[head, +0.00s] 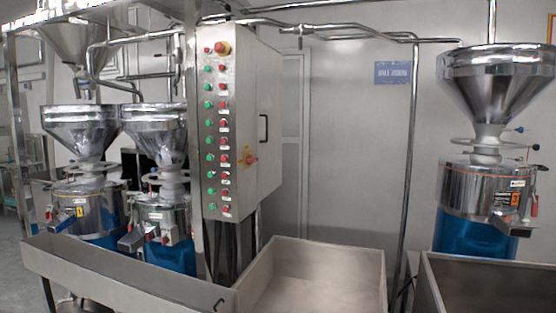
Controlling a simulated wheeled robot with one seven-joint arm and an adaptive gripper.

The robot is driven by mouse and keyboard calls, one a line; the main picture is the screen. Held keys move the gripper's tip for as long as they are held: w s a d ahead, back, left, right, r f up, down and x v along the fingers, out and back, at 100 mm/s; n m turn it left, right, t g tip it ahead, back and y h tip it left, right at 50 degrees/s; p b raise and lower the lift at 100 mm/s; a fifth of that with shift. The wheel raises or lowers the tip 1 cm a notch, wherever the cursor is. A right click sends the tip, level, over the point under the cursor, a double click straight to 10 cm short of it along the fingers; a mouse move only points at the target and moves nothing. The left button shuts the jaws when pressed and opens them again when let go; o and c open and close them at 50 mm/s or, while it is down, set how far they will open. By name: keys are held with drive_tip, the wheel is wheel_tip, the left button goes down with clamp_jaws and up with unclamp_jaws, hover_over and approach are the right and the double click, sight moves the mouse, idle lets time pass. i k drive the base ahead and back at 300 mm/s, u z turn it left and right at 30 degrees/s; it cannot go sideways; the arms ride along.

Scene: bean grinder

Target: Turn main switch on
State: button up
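A grey metal control cabinet (264,120) stands left of the middle in the head view. On its right side face is a rotary switch (250,158) with a red handle on a yellow plate, which appears to be the main switch. The handle's exact angle is too small to tell. A black door handle (264,128) sits just above and to the right of it. The narrow front face carries green and red push buttons in columns and a large red knob (222,47) at the top. My gripper is not in view.
Grinders with steel hoppers stand left (82,130) and right (497,85) of the cabinet. A long steel trough (130,280) and an open steel bin (325,258) lie in front. Another bin (480,285) is at lower right. A vertical pipe (409,150) stands right of the cabinet.

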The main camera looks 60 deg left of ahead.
sight(249, 159)
drive_tip(key=i, duration=1.2)
drive_tip(key=u, duration=3.15)
